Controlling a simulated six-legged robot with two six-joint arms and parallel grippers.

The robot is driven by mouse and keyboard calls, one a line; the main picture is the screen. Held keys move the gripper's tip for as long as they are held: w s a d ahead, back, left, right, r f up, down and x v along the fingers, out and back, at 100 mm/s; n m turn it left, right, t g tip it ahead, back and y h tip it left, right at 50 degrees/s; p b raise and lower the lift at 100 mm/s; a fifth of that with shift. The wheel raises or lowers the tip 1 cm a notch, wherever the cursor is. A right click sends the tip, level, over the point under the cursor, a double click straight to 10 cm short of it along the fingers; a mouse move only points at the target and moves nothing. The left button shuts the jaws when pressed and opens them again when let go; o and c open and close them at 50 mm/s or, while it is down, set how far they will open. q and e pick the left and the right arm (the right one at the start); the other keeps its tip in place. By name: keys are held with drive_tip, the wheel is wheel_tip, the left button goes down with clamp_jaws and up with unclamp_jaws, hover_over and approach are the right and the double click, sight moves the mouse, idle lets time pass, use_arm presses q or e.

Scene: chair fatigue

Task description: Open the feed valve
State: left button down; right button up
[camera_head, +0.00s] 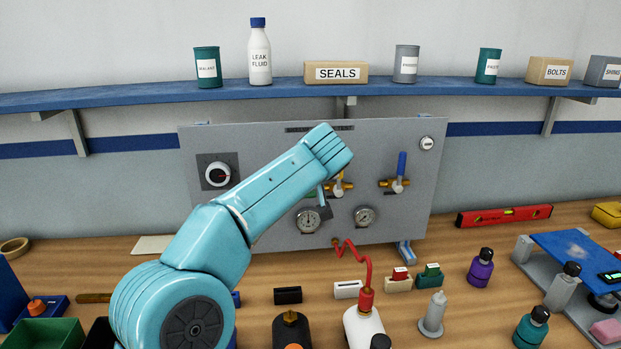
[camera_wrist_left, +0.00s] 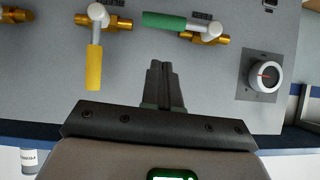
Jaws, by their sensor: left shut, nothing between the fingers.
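A grey panel (camera_head: 400,160) carries brass valves with lever handles. The blue-handled valve (camera_head: 401,165) is at the right, its lever upright. The yellow-handled valve (camera_head: 345,188) is partly behind my left arm; its yellow lever (camera_wrist_left: 94,68) stands across its pipe in the left wrist view. The green lever (camera_wrist_left: 164,21) lies roughly along its brass valve (camera_wrist_left: 205,36); my arm hides this valve in the head view.
A round dial knob (camera_head: 218,174) sits left on the panel; two gauges (camera_head: 308,220) (camera_head: 365,216) sit low. A red coiled hose (camera_head: 367,265) runs to a white bottle (camera_head: 362,326). Bottles and small blocks crowd the bench front. A shelf (camera_head: 150,98) runs above.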

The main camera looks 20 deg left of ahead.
use_arm(q)
drive_tip(key=b+v, duration=0.1)
drive_tip(key=v, duration=0.8)
drive_tip(key=shift+s+b, duration=0.3)
drive_tip(key=shift+b, duration=0.05)
drive_tip(key=shift+w+a, duration=0.1)
